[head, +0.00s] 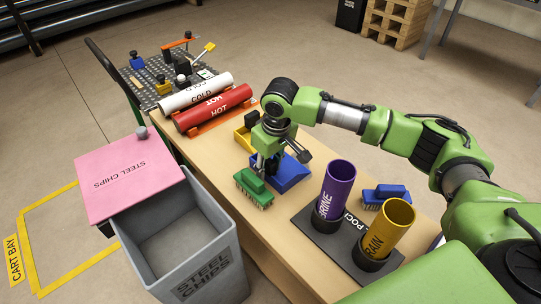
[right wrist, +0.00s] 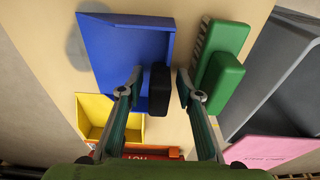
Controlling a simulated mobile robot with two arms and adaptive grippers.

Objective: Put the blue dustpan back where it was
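The blue dustpan (head: 292,178) lies on the wooden table, partly hidden by my right gripper (head: 270,165). In the right wrist view the blue dustpan (right wrist: 120,48) is at upper left, with a black handle (right wrist: 160,90) at its near right edge. The fingers of my right gripper (right wrist: 160,74) are apart, one on each side of this handle, with gaps showing. A green brush (head: 252,188) is close beside the gripper, and it also shows just right of the right finger (right wrist: 222,75). My left gripper is in neither view.
A yellow dustpan (head: 243,138) lies behind, near red HOT and white COLD pipes (head: 212,108). A purple pipe (head: 336,185) and an amber pipe (head: 391,225) stand upright on a dark base at right, near a blue brush (head: 384,194). A grey STEEL CHIPS bin (head: 222,250) stands left.

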